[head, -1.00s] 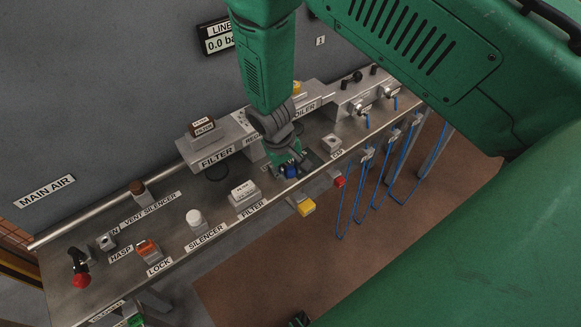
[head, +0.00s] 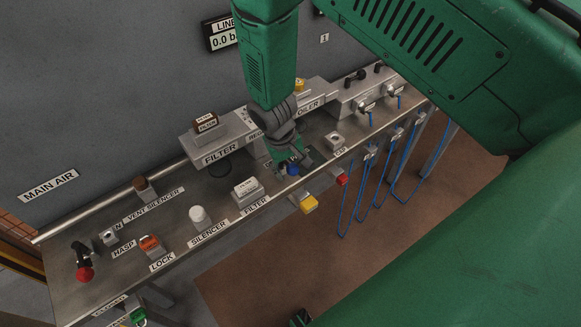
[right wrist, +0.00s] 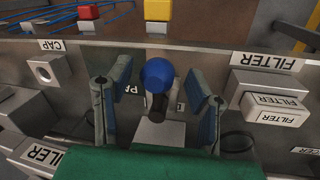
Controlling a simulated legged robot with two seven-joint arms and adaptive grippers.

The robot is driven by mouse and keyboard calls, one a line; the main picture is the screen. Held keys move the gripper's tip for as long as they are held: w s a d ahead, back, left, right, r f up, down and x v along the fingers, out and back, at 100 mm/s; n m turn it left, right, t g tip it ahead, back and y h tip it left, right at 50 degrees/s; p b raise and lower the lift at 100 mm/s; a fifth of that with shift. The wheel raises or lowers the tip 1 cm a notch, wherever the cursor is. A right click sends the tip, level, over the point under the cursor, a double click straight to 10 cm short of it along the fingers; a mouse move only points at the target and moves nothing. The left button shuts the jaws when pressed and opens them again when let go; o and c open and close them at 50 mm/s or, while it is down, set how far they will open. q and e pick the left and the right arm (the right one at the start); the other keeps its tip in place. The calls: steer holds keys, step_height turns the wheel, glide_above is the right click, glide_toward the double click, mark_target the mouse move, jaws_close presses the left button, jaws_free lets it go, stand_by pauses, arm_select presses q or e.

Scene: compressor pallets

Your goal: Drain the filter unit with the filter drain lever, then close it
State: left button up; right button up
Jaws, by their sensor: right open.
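The filter unit (head: 222,143) is a grey block labelled FILTER on the back of the bench, with a dark round part below it. A short lever with a blue ball knob (right wrist: 158,74) stands on a grey block in front of my right gripper. Its label is mostly hidden, so I cannot read whether it is the filter drain lever. The blue knob also shows in the head view (head: 292,169). My right gripper (right wrist: 160,85) is open, with one finger on each side of the knob and gaps between.
A white filter box (head: 247,188) stands beside the gripper. A yellow block (head: 308,204) and a red block (head: 342,179) sit at the front edge. A CAP block (right wrist: 47,72) is on the other side. Blue hoses (head: 362,195) hang from the bench.

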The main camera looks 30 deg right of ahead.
step_height(320, 180, up, 11)
steer(key=a, duration=0.2)
steer(key=shift+w+a+r, duration=0.15)
stand_by(0.4)
steer(key=s+d+f+n+y+b, duration=0.1)
steer(key=s+f+b, duration=0.4)
steer(key=s+f, duration=0.7)
steer(key=s+d+f+n+t+y+b, duration=0.1)
steer(key=s+f+b, duration=0.4)
steer(key=s+f, duration=0.7)
step_height(320, 180, down, 2)
steer(key=shift+s+d+f+b, duration=0.2)
steer(key=shift+s+d+b, duration=0.2)
steer(key=shift+d, duration=0.35)
steer(key=shift+a, duration=0.1)
